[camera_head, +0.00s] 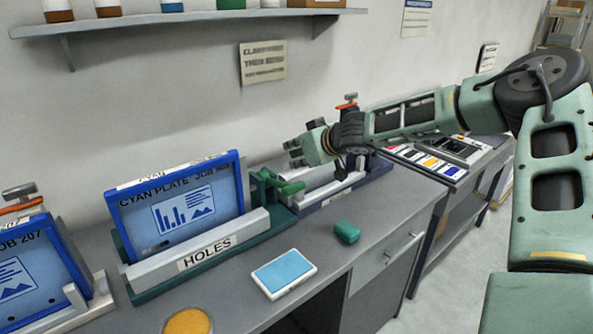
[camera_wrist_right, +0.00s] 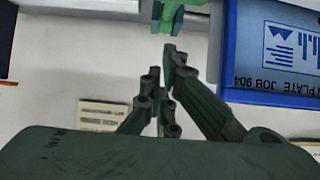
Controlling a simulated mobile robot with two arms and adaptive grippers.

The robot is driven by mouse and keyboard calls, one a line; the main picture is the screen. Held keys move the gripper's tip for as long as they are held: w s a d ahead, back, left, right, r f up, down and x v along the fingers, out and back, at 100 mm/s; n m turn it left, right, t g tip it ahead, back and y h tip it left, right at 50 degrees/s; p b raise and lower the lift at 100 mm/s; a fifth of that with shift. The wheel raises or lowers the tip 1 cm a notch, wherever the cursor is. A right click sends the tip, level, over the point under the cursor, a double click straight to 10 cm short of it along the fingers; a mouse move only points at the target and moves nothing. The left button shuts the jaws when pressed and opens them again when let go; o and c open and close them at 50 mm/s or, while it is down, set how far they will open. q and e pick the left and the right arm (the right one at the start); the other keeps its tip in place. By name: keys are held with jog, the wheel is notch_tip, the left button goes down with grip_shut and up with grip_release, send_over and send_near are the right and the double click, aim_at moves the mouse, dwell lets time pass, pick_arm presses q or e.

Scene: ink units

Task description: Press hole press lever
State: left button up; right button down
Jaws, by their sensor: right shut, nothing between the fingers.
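The hole press, labelled HOLES (camera_head: 207,253), stands on the grey bench with a blue-framed cyan plate (camera_head: 180,208) upright in it. Its green lever (camera_head: 284,186) sticks out at the press's right end. My right gripper (camera_head: 296,151) is shut and empty, just above and slightly right of the lever, apart from it in the head view. In the right wrist view, the shut fingers (camera_wrist_right: 166,75) point at a green part (camera_wrist_right: 176,14) at the top edge, probably the lever. The blue-framed plate (camera_wrist_right: 280,55) lies to their right there. My left gripper is not in view.
Another press with an orange-handled clamp (camera_head: 346,106) stands behind my right gripper. A second blue-framed plate (camera_head: 28,270) stands at the left. A green block (camera_head: 347,232), a cyan pad (camera_head: 284,272) and a yellow disc (camera_head: 188,322) lie on the front bench. A shelf (camera_head: 180,20) hangs above.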

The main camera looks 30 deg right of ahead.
aim_at(296, 183)
notch_tip(296, 183, down, 3)
jog(key=shift+b, duration=0.65)
jog(key=shift+s+d+f, duration=0.1)
jog(key=shift+s+f, duration=0.3)
jog(key=shift+f, duration=0.2)
